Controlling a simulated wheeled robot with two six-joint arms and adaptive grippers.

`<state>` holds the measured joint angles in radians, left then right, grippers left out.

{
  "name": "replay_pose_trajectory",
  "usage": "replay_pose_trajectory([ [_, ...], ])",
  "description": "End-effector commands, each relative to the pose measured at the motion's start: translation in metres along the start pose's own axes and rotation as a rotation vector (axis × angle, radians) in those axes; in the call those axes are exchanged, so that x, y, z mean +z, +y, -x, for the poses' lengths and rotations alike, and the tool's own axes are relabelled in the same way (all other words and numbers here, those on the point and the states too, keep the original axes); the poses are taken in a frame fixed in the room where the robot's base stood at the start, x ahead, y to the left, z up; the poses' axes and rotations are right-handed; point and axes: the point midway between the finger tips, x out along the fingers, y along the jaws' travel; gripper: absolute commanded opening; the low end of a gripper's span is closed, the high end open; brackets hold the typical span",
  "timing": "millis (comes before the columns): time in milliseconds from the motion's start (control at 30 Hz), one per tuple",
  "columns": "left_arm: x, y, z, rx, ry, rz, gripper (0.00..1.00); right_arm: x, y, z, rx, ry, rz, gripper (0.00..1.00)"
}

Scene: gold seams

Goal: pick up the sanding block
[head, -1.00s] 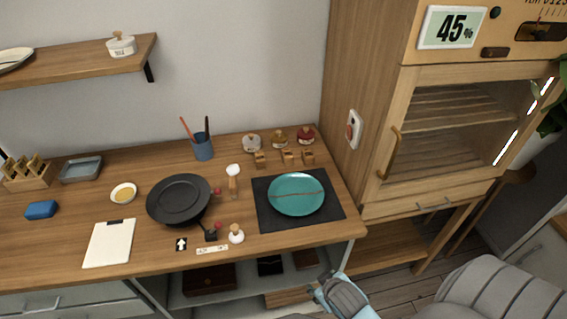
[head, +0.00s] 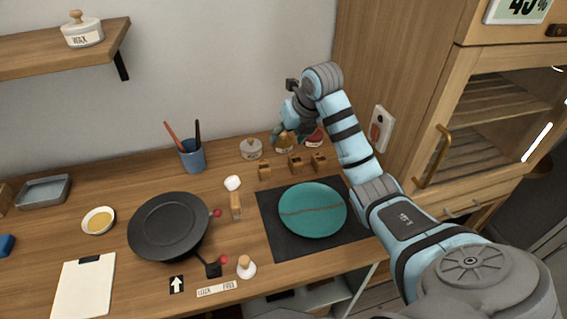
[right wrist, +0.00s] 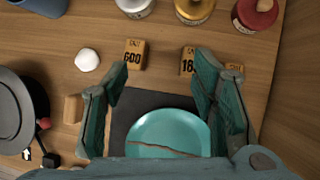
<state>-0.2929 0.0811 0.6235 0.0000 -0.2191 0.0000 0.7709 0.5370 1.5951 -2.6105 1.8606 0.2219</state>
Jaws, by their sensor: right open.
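Several small wooden blocks stand in a row behind the teal plate. The left block (head: 264,171) reads "600" in the right wrist view (right wrist: 134,56). The middle block (head: 296,165) shows "18" with the rest of its label hidden by a finger (right wrist: 188,60). The right block (head: 319,162) is mostly covered by that finger in the wrist view (right wrist: 235,69). My right gripper (head: 281,138) is open and empty above the back of the table; its spread fingers (right wrist: 160,75) frame the space between the left and middle blocks. My left gripper is out of view.
The cracked teal plate (head: 313,210) lies on a dark mat (head: 272,232). Jars, including a white one (head: 251,150), stand behind the blocks. A black pan-like disc (head: 168,226) and blue cup (head: 192,157) are left. A wooden cabinet (head: 400,60) closes the right side.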

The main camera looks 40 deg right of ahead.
Motion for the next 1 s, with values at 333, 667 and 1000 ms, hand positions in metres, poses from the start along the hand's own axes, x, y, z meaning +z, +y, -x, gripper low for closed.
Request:
replay_pose_trajectory([
  [333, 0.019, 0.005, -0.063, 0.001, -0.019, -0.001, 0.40, -0.022, -0.042, -0.046, -0.137, 0.102, -0.072, 0.53],
  [667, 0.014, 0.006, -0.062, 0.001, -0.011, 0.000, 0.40, -0.026, -0.048, -0.096, -0.137, 0.100, -0.071, 0.53],
  [1000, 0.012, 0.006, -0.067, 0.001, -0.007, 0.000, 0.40, -0.029, -0.051, -0.128, -0.137, 0.095, -0.070, 0.53],
])
